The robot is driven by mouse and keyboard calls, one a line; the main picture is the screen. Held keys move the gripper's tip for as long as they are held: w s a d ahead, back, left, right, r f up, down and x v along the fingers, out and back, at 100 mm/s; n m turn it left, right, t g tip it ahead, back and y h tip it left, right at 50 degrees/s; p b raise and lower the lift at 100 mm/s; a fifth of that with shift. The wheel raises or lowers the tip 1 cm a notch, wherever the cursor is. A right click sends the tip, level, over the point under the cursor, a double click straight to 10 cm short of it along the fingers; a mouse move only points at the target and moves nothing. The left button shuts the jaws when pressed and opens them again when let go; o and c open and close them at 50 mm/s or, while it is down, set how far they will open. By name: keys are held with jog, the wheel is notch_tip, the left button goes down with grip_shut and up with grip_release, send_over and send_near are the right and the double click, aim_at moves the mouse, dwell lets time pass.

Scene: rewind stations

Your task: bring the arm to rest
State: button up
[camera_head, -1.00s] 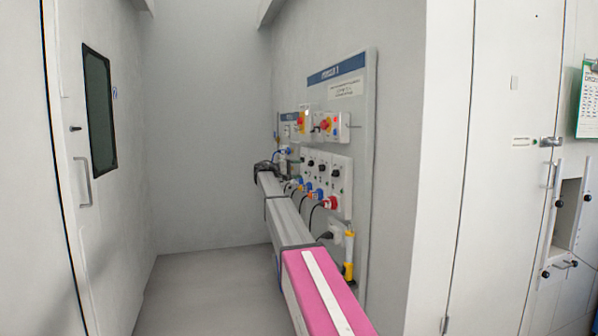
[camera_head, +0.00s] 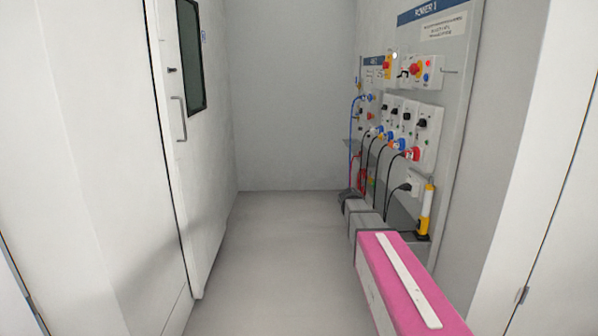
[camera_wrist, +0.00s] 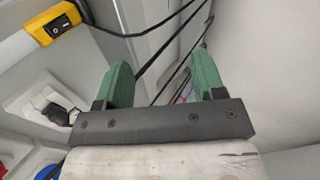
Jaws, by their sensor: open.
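My arm, with a pink upper link and grey links, reaches forward along the right wall in the head view. My gripper (camera_wrist: 162,68) shows in the wrist view with two green fingers spread apart and nothing between them. In the head view the far end of my arm is small and dark, low beside the power panel (camera_head: 462,110), and the fingers cannot be made out. In the wrist view black cables pass behind the fingers. A yellow device with a black switch (camera_wrist: 52,24) is at the upper left.
The panel carries red, blue and black plugs with hanging cables, and a yellow-and-white upright device (camera_head: 425,212) near my arm. Beyond it is a second board with a blue cable (camera_head: 350,130). A door (camera_head: 185,110) is on the left. The floor (camera_head: 275,250) between is clear.

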jog(key=s+a+f+y, duration=0.2)
jog(key=s+a+f, duration=0.1)
jog(key=s, duration=0.5)
jog(key=s+a+f+m+y, duration=0.1)
jog(key=s+a+f, duration=0.3)
jog(key=s, duration=0.4)
jog(key=s+a+f+m+g+y, duration=0.1)
jog(key=s+a+f+y, duration=0.2)
jog(key=s, duration=0.5)
jog(key=shift+s+a+f+y, duration=0.15)
jog(key=shift+s+f+y, duration=0.3)
jog(key=shift+f, duration=0.3)
